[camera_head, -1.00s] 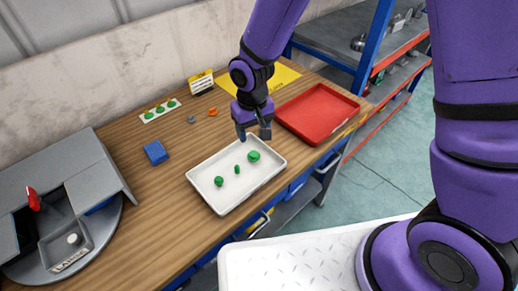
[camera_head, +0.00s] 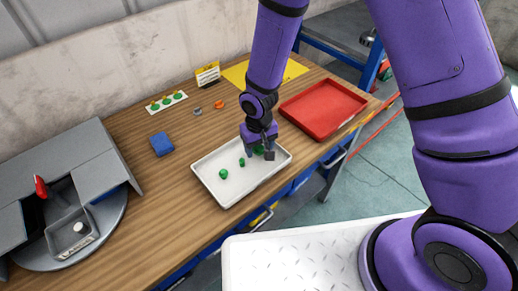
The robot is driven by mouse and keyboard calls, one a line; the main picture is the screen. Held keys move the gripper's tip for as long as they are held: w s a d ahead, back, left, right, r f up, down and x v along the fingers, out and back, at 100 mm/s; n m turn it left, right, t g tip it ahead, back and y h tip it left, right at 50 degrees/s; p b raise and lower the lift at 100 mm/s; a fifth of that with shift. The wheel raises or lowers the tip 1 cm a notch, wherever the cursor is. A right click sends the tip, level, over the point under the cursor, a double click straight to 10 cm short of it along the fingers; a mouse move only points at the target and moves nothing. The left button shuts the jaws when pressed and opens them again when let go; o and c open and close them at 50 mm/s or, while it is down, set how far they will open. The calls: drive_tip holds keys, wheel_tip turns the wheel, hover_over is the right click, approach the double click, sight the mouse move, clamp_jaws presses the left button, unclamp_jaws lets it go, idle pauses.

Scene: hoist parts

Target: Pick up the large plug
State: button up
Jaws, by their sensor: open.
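The large plug (camera_head: 257,150) is green and lies at the right end of the white tray (camera_head: 226,201). My gripper (camera_head: 259,156) is open and right at the large plug, with its fingers down around or beside it. The gripper hides much of the plug, so I cannot tell whether the fingers touch it. Two smaller green plugs lie in the same tray: a small one (camera_head: 242,162) in the middle and another (camera_head: 223,173) towards the left end.
A red tray (camera_head: 322,108) is right of the white tray. A blue block (camera_head: 161,144), a grey ring (camera_head: 197,111), an orange ring (camera_head: 219,104) and a white strip with green pieces (camera_head: 166,103) lie behind. A grey station (camera_head: 75,190) stands left.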

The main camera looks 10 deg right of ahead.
drive_tip(key=shift+f, duration=0.4)
drive_tip(key=c, duration=0.8)
drive_tip(key=shift+o, duration=0.2)
drive_tip(key=shift+r, duration=0.1)
